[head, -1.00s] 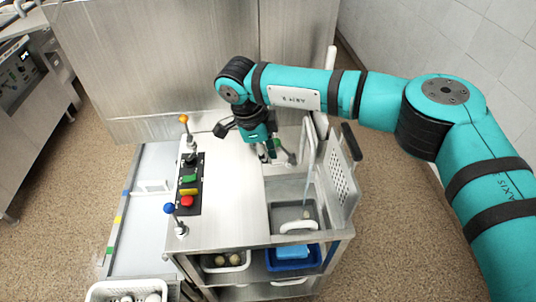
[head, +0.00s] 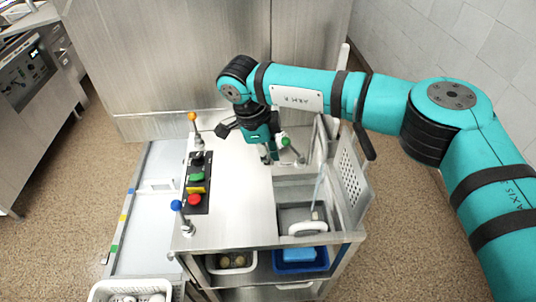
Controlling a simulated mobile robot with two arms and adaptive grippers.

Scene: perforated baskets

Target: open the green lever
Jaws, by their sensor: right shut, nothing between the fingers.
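The green lever is a short metal lever with a green ball knob (head: 285,141), standing on the back right of the steel counter, by the sink. My right gripper (head: 269,157) reaches down from above, just left of the green knob. Its fingers are shut with nothing between them. A small gap seems to lie between the fingers and the lever, but contact is hard to judge from this angle. My left gripper is not in view.
A sink (head: 296,216) and a perforated panel (head: 350,172) are at the right. An orange-knobbed lever (head: 192,117), a blue-knobbed lever (head: 176,205) and a button box (head: 199,184) stand at the left. The counter's middle (head: 236,190) is clear. Baskets sit on the shelf below.

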